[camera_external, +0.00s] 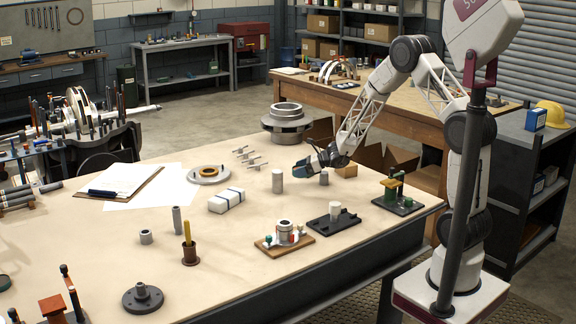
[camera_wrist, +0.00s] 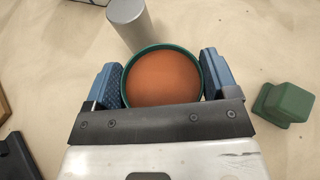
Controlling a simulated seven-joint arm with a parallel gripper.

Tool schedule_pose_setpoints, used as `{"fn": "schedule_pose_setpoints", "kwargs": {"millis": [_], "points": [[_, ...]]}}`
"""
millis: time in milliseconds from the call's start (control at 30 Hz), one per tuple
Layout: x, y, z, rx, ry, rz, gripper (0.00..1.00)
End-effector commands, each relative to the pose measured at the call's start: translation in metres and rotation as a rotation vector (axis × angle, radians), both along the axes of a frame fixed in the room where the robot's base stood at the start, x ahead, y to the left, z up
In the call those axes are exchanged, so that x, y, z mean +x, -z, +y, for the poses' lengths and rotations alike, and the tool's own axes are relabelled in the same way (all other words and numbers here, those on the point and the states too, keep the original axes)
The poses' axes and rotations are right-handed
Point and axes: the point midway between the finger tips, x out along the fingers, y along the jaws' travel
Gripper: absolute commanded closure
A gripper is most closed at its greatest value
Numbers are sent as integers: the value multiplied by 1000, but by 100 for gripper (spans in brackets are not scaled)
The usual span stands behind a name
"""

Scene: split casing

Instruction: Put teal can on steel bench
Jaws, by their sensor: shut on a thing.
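The teal can (camera_wrist: 163,80) is between my gripper's two blue fingers in the wrist view. I look down on its round teal rim and orange-brown top. My gripper (camera_wrist: 162,85) is shut on it, one finger against each side. In the external view my gripper (camera_external: 306,169) is low over the far part of the big work table, and the can cannot be told apart from the dark blue fingers. Whether the can touches the table is unclear. A grey metal bench (camera_external: 186,43) with a lower shelf stands against the back wall; it appears to be the steel bench.
A grey cylinder (camera_external: 278,181) stands just left of my gripper and also shows in the wrist view (camera_wrist: 130,22). A green block (camera_wrist: 284,103) lies right of my gripper there. A black fixture (camera_external: 334,220) and large flanged part (camera_external: 287,123) are nearby.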

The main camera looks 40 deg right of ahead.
Motion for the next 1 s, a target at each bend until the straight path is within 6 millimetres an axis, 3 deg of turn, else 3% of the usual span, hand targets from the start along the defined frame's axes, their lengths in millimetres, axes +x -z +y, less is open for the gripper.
{"fn": "schedule_pose_setpoints", "kwargs": {"millis": [200, 667, 1000], "points": [[0, 15, 0, 1, 0, -1, 59], [3, 16, 1, 1, 0, -1, 59], [35, 20, 4, 0, 0, 0, 59]]}}
